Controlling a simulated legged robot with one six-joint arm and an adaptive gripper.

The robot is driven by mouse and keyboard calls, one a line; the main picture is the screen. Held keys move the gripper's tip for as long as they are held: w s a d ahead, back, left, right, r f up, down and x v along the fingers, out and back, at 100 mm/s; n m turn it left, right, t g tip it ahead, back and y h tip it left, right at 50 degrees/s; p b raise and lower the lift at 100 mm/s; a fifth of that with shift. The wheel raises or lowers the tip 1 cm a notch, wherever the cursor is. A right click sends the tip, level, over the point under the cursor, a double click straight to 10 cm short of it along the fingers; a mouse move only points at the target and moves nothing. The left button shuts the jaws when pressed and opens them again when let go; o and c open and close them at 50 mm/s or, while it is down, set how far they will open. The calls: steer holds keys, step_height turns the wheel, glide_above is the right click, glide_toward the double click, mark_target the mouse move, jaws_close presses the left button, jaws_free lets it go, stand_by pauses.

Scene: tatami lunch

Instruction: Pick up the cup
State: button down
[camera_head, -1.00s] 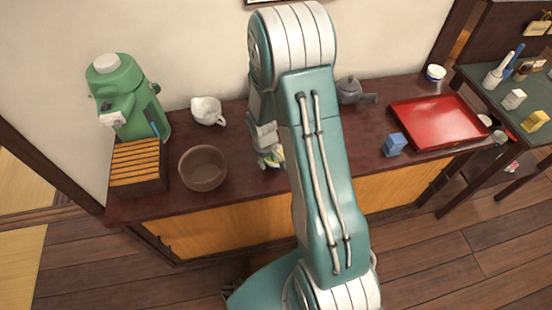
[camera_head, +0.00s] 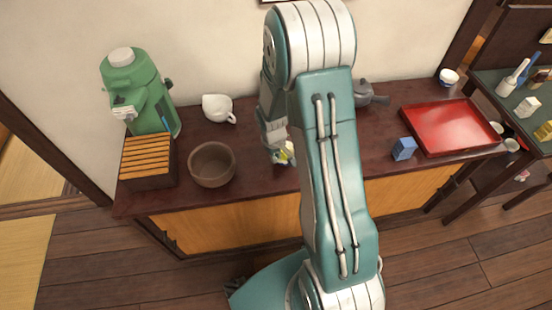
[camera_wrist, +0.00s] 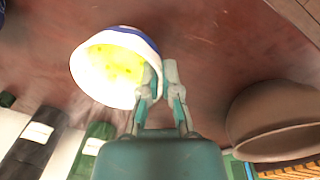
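A white cup with a blue outer band and yellow-green inside (camera_wrist: 112,62) shows close up at upper left in the wrist view. My gripper (camera_wrist: 163,78) is at its right edge, its fingers close together with the cup's wall between them. It looks shut on the rim. My arm hides much of that area.
A brown bowl (camera_head: 212,165) stands left of my gripper, beside a slatted wooden box (camera_head: 148,160) and a green dispenser (camera_head: 138,90). Right of my arm are a grey teapot (camera_head: 368,93), a blue cube (camera_head: 403,149) and a red tray (camera_head: 450,127).

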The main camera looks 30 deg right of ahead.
steer(key=s+r, duration=1.1)
steer(key=s, duration=0.3)
steer(key=shift+d+r, duration=0.25)
steer(key=shift+d, duration=0.15)
stand_by(0.4)
steer(key=shift+w, duration=0.15)
stand_by(2.6)
